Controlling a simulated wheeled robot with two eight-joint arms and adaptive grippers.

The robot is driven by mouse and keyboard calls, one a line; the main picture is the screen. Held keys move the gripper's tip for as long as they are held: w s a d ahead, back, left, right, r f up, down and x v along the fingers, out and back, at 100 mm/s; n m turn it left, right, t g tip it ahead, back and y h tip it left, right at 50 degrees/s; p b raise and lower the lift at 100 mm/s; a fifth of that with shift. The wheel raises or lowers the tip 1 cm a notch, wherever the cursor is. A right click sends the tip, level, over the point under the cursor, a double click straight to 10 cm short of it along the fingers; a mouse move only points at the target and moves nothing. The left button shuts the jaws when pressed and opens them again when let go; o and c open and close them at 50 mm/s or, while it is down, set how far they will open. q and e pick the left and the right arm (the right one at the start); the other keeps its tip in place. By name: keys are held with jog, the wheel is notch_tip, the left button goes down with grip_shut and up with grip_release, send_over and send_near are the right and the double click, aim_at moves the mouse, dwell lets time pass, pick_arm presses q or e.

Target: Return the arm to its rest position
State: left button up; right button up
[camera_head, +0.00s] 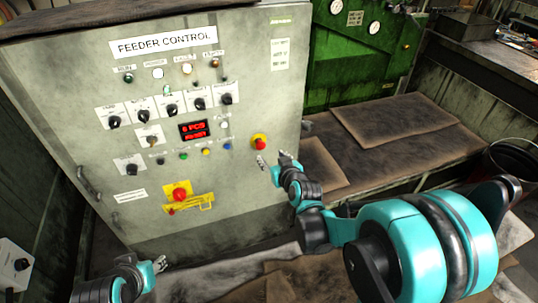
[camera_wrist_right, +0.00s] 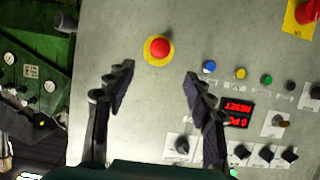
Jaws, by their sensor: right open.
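My right gripper (camera_head: 272,160) is in front of the feeder control cabinet (camera_head: 240,200), close to the red emergency button (camera_head: 260,143) on its yellow ring. In the right wrist view my right gripper (camera_wrist_right: 158,85) has its two dark fingers spread wide with nothing between them. The red button (camera_wrist_right: 158,48) shows beyond the fingertips, apart from them. My left arm and gripper (camera_head: 160,264) show at the lower left, low in front of the cabinet. The left fingers are small, and their opening is unclear.
The cabinet carries knobs, lamps, a red display (camera_head: 193,130) and a red switch on a yellow plate (camera_head: 180,194). A green machine panel (camera_head: 360,50) and a bench with brown sheets (camera_head: 395,128) stand at the right. A grey box (camera_head: 14,264) is at the far left.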

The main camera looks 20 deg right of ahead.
jog(key=shift+s+r, duration=0.1)
jog(key=shift+s, duration=0.15)
dwell(0.3)
jog(key=s+a+g, duration=0.3)
jog(key=s+g, duration=0.3)
jog(key=s, duration=1.8)
jog(key=shift+s, duration=0.35)
jog(key=shift+a, duration=0.1)
